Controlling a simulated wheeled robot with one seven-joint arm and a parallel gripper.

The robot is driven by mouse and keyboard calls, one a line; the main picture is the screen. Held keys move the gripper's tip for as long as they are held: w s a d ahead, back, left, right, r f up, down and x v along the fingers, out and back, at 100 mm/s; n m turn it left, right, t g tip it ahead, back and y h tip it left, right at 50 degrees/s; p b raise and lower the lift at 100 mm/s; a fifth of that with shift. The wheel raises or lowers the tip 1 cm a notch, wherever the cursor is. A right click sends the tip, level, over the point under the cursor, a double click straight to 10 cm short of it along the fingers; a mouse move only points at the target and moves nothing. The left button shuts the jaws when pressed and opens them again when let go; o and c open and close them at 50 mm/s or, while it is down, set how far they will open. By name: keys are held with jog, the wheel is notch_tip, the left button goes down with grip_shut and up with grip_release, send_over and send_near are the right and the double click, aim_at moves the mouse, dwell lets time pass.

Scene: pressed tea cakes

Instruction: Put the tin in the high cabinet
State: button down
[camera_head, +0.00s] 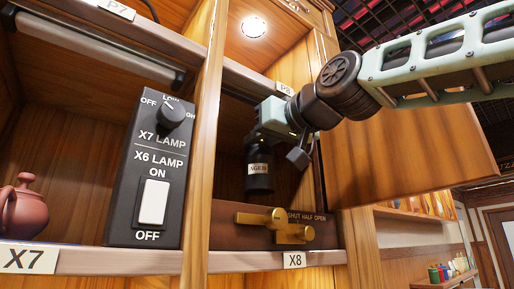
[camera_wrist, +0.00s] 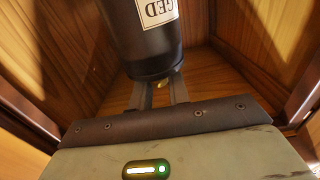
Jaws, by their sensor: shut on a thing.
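The tin (camera_head: 261,184) is a dark cylinder with a pale label reading "AGED". It hangs roughly upright from my gripper (camera_head: 268,132) in the opening of the wooden cabinet bay marked X8, above a panel with brass levers. In the wrist view the fingers (camera_wrist: 161,94) are closed at the end of the tin (camera_wrist: 145,45), with wooden walls around it. The bay's wooden door (camera_head: 400,145) appears swung open at the right, partly behind my arm. I cannot tell whether the tin touches any surface.
The panel with brass levers (camera_head: 262,217), lettered "SHUT HALF OPEN", stands at the bay's front. A wooden upright (camera_head: 203,150) separates it from the left bay, which holds a black lamp switch box (camera_head: 133,215) and a clay teapot (camera_head: 20,215). A lit bay (camera_head: 230,55) lies above.

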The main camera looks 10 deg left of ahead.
aim_at(257, 194)
jog(key=shift+w+a+r+p, duration=0.15)
jog(key=shift+w+a+p, duration=0.3)
jog(key=shift+a, duration=0.05)
jog(key=shift+s+d+f, duration=0.1)
jog(key=shift+d+f, duration=0.05)
jog(key=shift+f, duration=1.75)
jog(key=c, duration=1.3)
grip_release()
jog(key=shift+c, duration=0.2)
jog(key=b+v, duration=0.5)
jog(key=v, duration=0.7)
jog(key=shift+b, duration=0.4)
